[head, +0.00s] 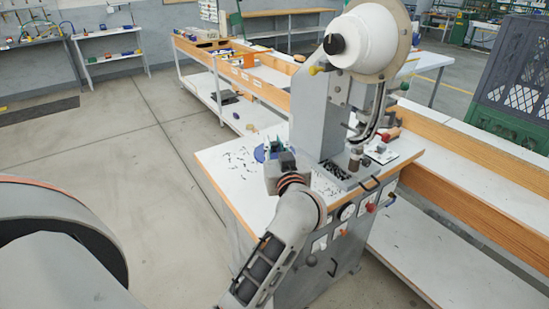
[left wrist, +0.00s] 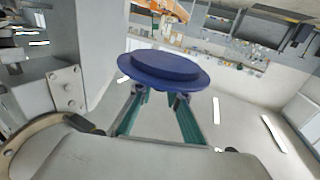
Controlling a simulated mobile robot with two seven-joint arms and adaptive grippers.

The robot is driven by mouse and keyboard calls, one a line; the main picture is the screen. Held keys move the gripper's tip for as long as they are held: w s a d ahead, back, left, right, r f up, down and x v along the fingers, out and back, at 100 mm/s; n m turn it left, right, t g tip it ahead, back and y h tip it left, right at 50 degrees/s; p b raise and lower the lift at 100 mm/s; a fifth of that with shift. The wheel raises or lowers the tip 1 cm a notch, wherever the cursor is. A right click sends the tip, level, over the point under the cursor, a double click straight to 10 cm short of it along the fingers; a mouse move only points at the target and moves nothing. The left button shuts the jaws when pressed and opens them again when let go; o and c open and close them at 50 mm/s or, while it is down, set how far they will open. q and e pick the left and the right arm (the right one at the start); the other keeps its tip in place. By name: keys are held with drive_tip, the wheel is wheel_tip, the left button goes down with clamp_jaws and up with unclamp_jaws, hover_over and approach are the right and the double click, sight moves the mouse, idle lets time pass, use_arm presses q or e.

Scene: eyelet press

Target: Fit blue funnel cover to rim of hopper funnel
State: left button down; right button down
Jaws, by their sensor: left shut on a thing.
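The blue funnel cover (left wrist: 165,70) is a round, stepped disc held at the tips of my left gripper (left wrist: 162,98) in the left wrist view. The gripper's green fingers are shut on its near underside. In the head view the cover (head: 259,153) shows only as a blue edge, mostly hidden behind my left gripper (head: 271,152), over the left part of the press table. The white rounded body at the top of the press (head: 362,42) looks like the hopper funnel; it is up and to the right of the cover, well apart from it. My right gripper is not in view.
The grey press column (head: 312,110) stands right of my left gripper. Small dark pieces lie scattered on the white table top (head: 225,158), and a bin of dark pieces (head: 335,170) sits by the press. A wooden-edged bench (head: 460,148) runs along the right. Open floor lies left.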

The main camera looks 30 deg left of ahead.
use_arm(q)
drive_tip(key=shift+r, duration=0.85)
drive_tip(key=shift+s, duration=0.2)
drive_tip(key=s+d+f+m+t+h, duration=0.5)
drive_tip(key=s+d+f+m+h, duration=0.4)
drive_tip(key=s+d+h, duration=0.3)
drive_tip(key=shift+s+d+f+h, duration=0.35)
drive_tip(key=shift+s+f+h, duration=0.05)
drive_tip(key=shift+f, duration=0.15)
